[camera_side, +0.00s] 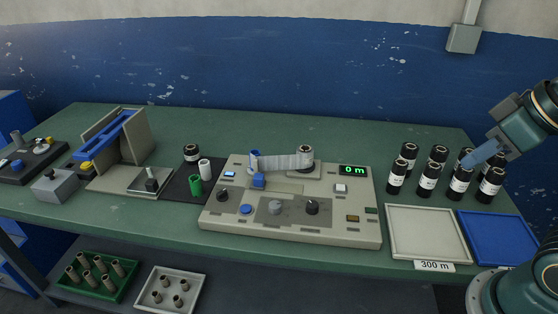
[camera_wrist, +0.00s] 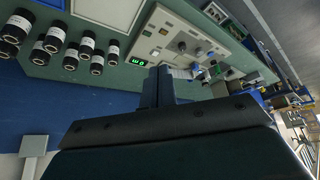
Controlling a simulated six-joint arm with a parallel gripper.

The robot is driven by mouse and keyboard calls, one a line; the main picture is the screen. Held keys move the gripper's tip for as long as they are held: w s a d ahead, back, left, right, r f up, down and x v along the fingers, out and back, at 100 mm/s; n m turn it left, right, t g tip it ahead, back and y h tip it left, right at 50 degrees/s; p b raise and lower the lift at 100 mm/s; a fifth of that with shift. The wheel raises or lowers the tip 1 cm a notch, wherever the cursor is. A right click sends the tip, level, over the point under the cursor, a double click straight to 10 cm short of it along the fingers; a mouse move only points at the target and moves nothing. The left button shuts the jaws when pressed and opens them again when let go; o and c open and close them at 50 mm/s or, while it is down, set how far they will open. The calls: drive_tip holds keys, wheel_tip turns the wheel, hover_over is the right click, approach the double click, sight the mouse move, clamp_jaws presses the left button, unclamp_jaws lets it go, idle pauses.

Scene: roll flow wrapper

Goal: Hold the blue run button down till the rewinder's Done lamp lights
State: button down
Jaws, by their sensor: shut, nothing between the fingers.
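The rewinder (camera_side: 330,232) is a beige panel in the middle of the bench. The round blue button (camera_side: 246,209) is at its front left, with nothing touching it. A green-lit display (camera_side: 353,170) reads "0 m"; it also shows in the wrist view (camera_wrist: 138,51). A dark amber tile (camera_side: 352,218) and a dark green tile (camera_side: 371,210) are at the front right; neither looks lit, and I cannot read which is Done. My gripper (camera_side: 472,160) is shut and empty, above the dark bottles at the right, well away from the button. Its blue fingers show in the wrist view (camera_wrist: 158,88).
Several dark bottles (camera_side: 427,180) stand right of the rewinder, below my gripper. A white tray (camera_side: 388,232) marked "300 m" and a blue tray (camera_side: 528,255) lie in front of them. A pale strip (camera_side: 280,162) spans the rewinder's back. Black knobs (camera_side: 311,206) stand near the button.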

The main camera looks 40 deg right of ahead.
drive_tip(key=n+t+y, duration=0.3)
drive_tip(key=n+y, duration=0.1)
drive_tip(key=n, duration=1)
hover_over(250, 209)
wheel_tip(250, 209, down, 17)
drive_tip(key=shift+f, duration=4.3)
